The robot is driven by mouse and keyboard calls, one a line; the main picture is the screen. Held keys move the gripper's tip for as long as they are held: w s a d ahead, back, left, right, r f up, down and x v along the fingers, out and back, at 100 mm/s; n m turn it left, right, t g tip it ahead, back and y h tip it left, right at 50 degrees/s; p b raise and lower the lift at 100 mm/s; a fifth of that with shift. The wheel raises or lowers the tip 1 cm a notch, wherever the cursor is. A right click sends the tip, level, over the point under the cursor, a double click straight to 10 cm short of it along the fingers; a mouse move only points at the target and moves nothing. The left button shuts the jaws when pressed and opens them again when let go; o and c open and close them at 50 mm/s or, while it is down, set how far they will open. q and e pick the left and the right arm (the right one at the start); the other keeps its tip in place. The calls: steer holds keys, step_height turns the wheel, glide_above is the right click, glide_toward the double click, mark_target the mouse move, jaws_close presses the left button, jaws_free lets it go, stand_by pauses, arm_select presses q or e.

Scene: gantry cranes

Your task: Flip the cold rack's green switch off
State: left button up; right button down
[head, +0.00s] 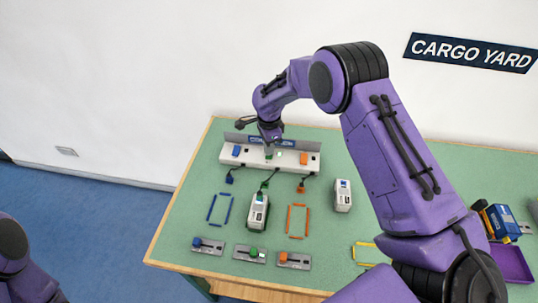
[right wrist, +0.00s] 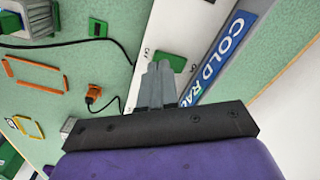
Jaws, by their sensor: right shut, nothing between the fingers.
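The cold rack (head: 227,158) is a white ledge at the back of the table with a blue sign, partly hidden by my right arm in the head view. Its green switch (right wrist: 172,62) shows in the right wrist view just beyond my fingertips; in the head view it is mostly hidden behind the gripper. A blue switch (head: 236,150) and an orange switch (head: 303,158) are on either side. My right gripper (right wrist: 157,68) is shut and empty, its tips over the rack beside the green switch; I cannot tell whether they touch. My left gripper is out of view.
Cabled plugs, such as the orange one (head: 301,189), lie in front of the rack. White containers (head: 257,212) (head: 342,195) stand on the green table. Several slide levers (head: 249,254) line the front edge. A purple tray (head: 511,263) is at the right.

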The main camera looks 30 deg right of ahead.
steer(key=shift+f+b, duration=0.35)
steer(key=shift+f, duration=0.7)
stand_by(0.7)
steer(key=shift+w+r+p, duration=0.1)
steer(key=shift+r+p, duration=0.85)
steer(key=shift+p, duration=0.25)
step_height(320, 180, up, 2)
steer(key=shift+r+p, duration=0.2)
steer(key=shift+p, duration=1)
step_height(320, 180, up, 3)
steer(key=p, duration=0.3)
steer(key=shift+f, duration=0.1)
steer(key=shift+f, duration=0.1)
